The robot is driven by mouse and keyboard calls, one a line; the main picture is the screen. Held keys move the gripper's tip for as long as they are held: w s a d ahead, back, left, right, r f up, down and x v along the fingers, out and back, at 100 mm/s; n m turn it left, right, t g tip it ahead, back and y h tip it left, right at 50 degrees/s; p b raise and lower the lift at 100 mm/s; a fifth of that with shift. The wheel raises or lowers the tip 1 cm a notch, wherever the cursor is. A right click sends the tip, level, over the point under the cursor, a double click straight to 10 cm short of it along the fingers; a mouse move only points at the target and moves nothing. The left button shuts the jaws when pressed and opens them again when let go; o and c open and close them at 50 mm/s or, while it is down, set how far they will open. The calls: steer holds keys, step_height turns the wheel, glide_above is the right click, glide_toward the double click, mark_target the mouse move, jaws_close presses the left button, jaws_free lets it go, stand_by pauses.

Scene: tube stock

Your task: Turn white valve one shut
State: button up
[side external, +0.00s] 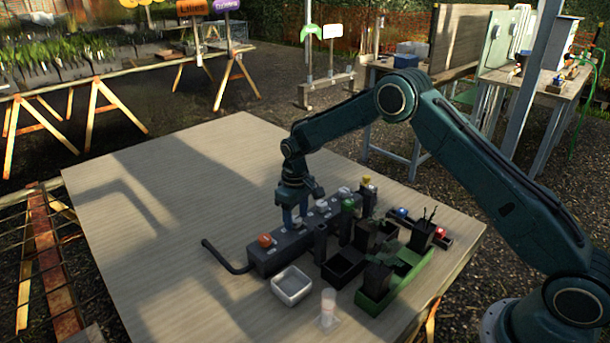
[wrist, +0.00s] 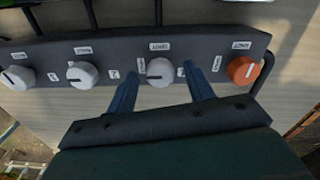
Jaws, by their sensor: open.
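A dark manifold block (side external: 268,261) carries a row of knobs; it spans the wrist view too (wrist: 115,48). White knobs sit along it: one (wrist: 160,72) beside the orange knob (wrist: 243,70), another (wrist: 82,75) further left, and a third (wrist: 18,77) at the left edge. The dark pointer of the knob beside the orange one points left. Small labels by the knobs are inverted and too small to read surely. My gripper (side external: 294,222) is open over the block, its blue fingers either side of that white knob, with visible gaps.
A white square bowl (side external: 291,286) and a clear tube (side external: 327,308) stand in front of the block. Black bins (side external: 343,268) and a green tray (side external: 372,305) crowd its right side. A bent dark pipe (side external: 222,258) leaves its left end. The table's left is clear.

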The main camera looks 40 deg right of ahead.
steer(key=c, duration=1)
steer(key=shift+m, duration=0.3)
steer(key=m, duration=0.3)
steer(key=shift+m, duration=0.4)
steer(key=m, duration=0.4)
steer(key=shift+m, duration=0.3)
steer(key=m, duration=0.4)
steer(key=shift+m, duration=0.3)
steer(key=shift+w+m, duration=0.1)
steer(key=shift+m, duration=2.1)
steer(key=shift+o, duration=0.2)
